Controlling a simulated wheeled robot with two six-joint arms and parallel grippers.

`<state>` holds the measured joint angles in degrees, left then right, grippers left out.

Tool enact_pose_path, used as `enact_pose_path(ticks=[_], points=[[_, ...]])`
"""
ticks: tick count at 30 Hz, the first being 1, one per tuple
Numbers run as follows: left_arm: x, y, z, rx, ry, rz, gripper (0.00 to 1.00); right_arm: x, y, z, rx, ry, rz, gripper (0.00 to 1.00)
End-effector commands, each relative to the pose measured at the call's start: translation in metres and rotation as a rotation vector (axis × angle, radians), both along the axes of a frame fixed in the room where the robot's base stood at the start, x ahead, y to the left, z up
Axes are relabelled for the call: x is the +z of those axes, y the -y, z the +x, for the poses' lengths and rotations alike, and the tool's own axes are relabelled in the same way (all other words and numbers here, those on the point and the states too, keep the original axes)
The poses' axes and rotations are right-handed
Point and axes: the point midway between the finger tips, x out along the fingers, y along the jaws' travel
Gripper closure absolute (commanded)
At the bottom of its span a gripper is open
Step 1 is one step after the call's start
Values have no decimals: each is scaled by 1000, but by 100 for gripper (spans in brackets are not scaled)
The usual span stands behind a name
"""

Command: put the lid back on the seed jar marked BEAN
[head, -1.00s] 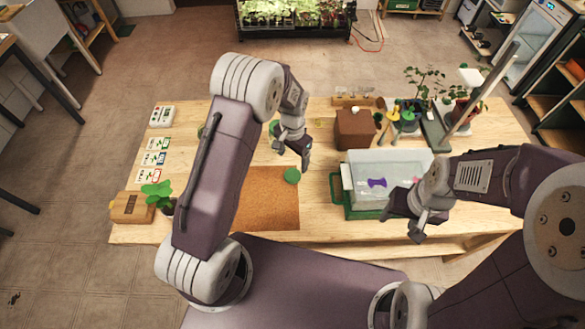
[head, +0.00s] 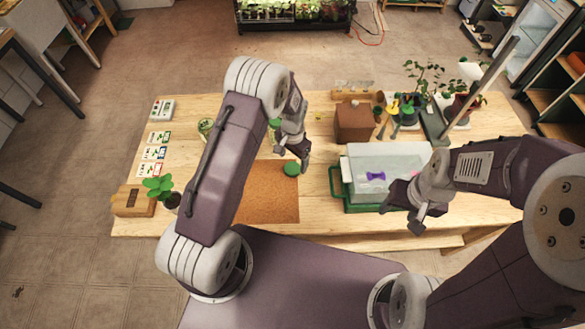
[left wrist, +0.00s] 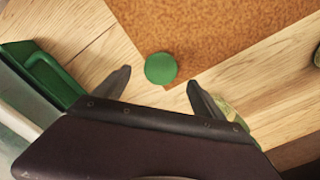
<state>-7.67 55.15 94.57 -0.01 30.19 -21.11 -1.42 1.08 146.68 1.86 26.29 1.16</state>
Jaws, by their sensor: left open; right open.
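A round green lid (head: 291,169) lies at the far right corner of the cork mat. In the left wrist view the lid (left wrist: 160,68) shows beyond and between my fingertips, untouched as far as I can see. My left gripper (head: 299,158) is open and empty, pointing down close to the lid. A glass jar (head: 206,127) stands left of my left arm, and a green top (head: 275,123) shows partly behind that arm. A jar (left wrist: 224,106) is partly hidden by a finger in the wrist view. No BEAN mark is readable. My right gripper (head: 402,217) is open and empty.
A green tray (head: 337,187) with a clear bin (head: 400,160) stands right of the cork mat (head: 268,205). A brown box (head: 354,122) and plants stand behind. Seed packets (head: 155,153), a wooden box (head: 132,202) and a potted plant (head: 158,187) line the left side.

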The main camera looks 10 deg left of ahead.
Motion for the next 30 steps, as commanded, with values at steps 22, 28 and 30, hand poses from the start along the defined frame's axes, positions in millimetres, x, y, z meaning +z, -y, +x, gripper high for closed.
enact_pose_path(ticks=[22,28,30], points=[[-44,-1,-1,0,-1,0,42,11,0,0,0,0,0,45],[-44,-1,-1,0,-1,0,83,11,0,0,0,0,0,45],[-44,-1,-1,0,-1,0,89,11,0,0,0,0,0,45]])
